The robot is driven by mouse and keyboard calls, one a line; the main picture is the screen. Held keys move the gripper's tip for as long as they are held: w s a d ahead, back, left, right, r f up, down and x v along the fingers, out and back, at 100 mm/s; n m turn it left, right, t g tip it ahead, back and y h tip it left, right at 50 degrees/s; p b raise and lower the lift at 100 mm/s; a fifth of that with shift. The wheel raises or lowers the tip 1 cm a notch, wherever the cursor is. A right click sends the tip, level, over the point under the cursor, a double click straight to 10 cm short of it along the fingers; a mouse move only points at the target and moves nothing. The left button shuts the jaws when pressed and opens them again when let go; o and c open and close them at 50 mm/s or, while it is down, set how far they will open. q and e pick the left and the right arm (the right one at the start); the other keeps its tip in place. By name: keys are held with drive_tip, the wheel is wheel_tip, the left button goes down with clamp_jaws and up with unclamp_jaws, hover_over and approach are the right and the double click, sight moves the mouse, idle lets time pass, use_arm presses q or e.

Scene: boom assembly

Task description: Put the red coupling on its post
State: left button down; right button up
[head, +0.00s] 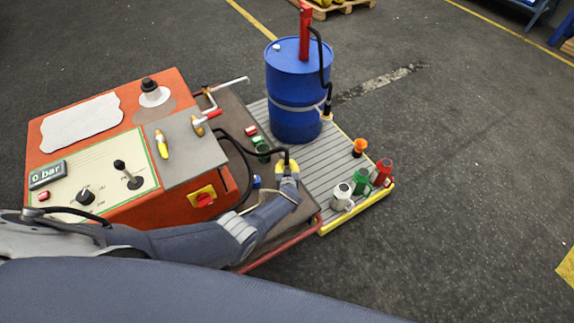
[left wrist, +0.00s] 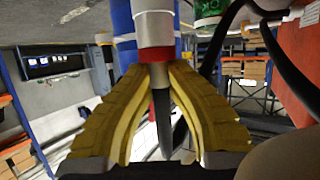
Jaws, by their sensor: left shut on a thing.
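My left gripper (head: 288,165), with yellow fingers, is above the right edge of the machine's dark deck. In the left wrist view, its fingers (left wrist: 155,75) are shut on the red coupling (left wrist: 155,54). This is a pale cylinder with a red band and a dark tapered sleeve. In the head view the coupling is mostly hidden by the fingers, and a black hose (head: 262,150) runs to them. On the deck are a small red-and-white fitting (head: 251,130), a green one (head: 262,148) and a blue one (head: 256,182). I cannot tell which is the post. My right gripper is out of view.
A blue drum (head: 296,95) with a red pump stands on the grey slatted platform (head: 325,150). Red (head: 382,172), green (head: 362,181) and white (head: 342,197) cans and an orange item (head: 359,147) stand there. The orange control console (head: 60,130) is left.

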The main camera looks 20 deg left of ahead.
use_arm(q)
drive_tip(key=shift+f, duration=0.1)
idle(0.3)
drive_tip(key=shift+r, duration=0.8)
idle(0.9)
drive_tip(key=shift+d+f, duration=0.1)
drive_tip(key=shift+f, duration=0.6)
idle(0.4)
drive_tip(key=shift+f, duration=0.35)
drive_tip(key=c, duration=1.6)
unclamp_jaws()
drive_tip(key=shift+c, duration=0.2)
drive_tip(key=shift+s+f, duration=0.1)
